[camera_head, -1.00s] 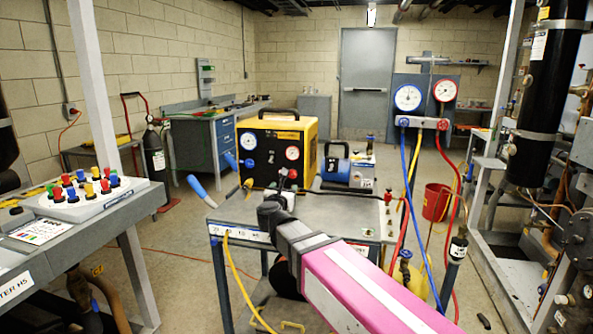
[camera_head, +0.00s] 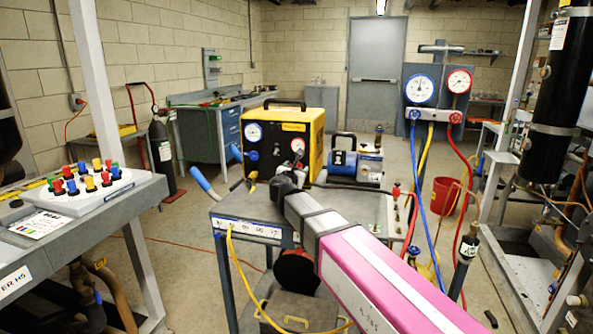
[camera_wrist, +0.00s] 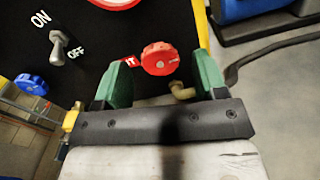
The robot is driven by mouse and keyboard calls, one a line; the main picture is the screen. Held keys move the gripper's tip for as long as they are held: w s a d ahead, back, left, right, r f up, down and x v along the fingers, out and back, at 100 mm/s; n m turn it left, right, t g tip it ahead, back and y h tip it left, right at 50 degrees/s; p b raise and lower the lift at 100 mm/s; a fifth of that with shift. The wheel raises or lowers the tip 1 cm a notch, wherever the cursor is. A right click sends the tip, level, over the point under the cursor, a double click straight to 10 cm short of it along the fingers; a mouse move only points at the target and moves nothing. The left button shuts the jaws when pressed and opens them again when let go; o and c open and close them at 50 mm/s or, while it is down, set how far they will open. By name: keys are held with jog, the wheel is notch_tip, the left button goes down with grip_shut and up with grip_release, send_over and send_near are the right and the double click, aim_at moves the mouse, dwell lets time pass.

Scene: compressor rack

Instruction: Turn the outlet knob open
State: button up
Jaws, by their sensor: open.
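The yellow recovery machine (camera_head: 315,122) stands on the grey cart, its black front panel facing me. In the wrist view a round red knob (camera_wrist: 160,58) sits on that panel, with a red label (camera_wrist: 129,60) partly hidden beside it. I take this knob to be the outlet knob. My gripper (camera_wrist: 162,66) is open, one green fingertip on each side of the red knob, apart from it as far as I can see. In the head view my gripper (camera_head: 287,182) is in front of the panel and hides most of the red knob.
A blue knob (camera_wrist: 33,84) and an ON/OFF toggle switch (camera_wrist: 58,50) are left of my gripper. A brass fitting (camera_wrist: 182,91) lies close to the right finger. A blue pump (camera_head: 356,163) stands right of the machine. Gauges with hoses (camera_head: 437,85) stand further right.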

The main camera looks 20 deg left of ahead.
jog(key=shift+w, duration=0.4)
jog(key=shift+c, duration=0.3)
jog(key=c, duration=0.9)
jog(key=shift+o, duration=0.2)
